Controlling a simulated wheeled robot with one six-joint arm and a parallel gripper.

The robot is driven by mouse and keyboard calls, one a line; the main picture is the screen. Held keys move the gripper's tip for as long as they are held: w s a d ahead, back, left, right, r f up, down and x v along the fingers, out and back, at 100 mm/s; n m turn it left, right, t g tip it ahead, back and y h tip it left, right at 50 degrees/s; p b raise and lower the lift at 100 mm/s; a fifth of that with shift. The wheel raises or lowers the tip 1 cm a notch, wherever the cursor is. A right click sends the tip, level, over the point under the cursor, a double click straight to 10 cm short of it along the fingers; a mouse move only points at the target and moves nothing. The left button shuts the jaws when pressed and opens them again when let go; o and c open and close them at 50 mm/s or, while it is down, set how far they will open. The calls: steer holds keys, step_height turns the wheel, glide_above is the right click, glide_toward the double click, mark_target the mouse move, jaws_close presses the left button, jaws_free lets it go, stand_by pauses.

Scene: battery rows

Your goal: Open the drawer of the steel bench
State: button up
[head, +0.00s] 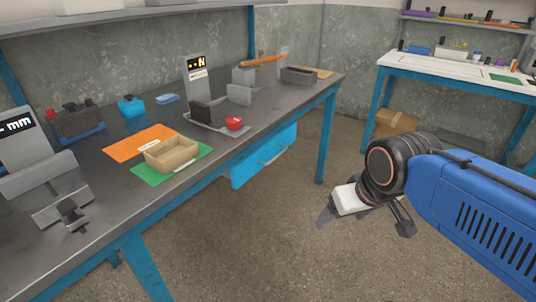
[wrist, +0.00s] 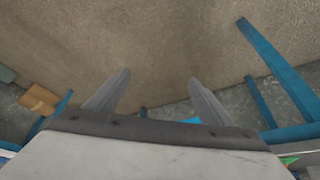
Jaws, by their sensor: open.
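The steel bench (head: 95,195) has a dark grey top and blue legs, and fills the left and middle of the head view. My gripper (head: 365,222) is to the right of the bench over the floor, apart from the drawer and empty. In the wrist view its two fingers (wrist: 155,95) are spread. A small blue patch, perhaps the drawer, shows between them.
On the bench are a wooden tray (head: 171,155) on a green mat, an orange mat (head: 139,142), a red object (head: 234,123) and several devices. A second, white-topped bench (head: 460,80) and a cardboard box (head: 396,121) stand behind. The floor between is clear.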

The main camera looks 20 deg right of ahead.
steer(key=shift+w+r, duration=0.25)
steer(key=shift+w, duration=0.05)
steer(key=c, duration=0.5)
steer(key=w+r, duration=0.1)
steer(key=w, duration=0.1)
steer(key=w+r+m, duration=0.1)
steer(key=w+r, duration=0.1)
steer(key=w+r+m, duration=0.1)
steer(key=w+r, duration=0.1)
steer(key=w, duration=0.1)
steer(key=shift+a+g, duration=0.3)
steer(key=shift+g, duration=0.1)
steer(key=c, duration=0.5)
steer(key=w+a+r+m+g+y, duration=0.1)
steer(key=w+r+m, duration=0.25)
steer(key=w, duration=1.15)
steer(key=w+r+m+g, duration=0.15)
steer(key=w+m, duration=0.35)
steer(key=w, duration=0.9)
steer(key=shift+c, duration=0.2)
steer(key=shift+n, duration=0.25)
steer(key=w+f, duration=0.1)
steer(key=f, duration=0.4)
steer(key=w+a+f, duration=0.1)
steer(key=f, duration=0.5)
steer(key=a+f, duration=0.1)
steer(key=f, duration=0.4)
steer(key=shift+w+a+f, duration=0.1)
steer(key=shift+w+f, duration=0.2)
steer(key=shift+w, duration=0.1)
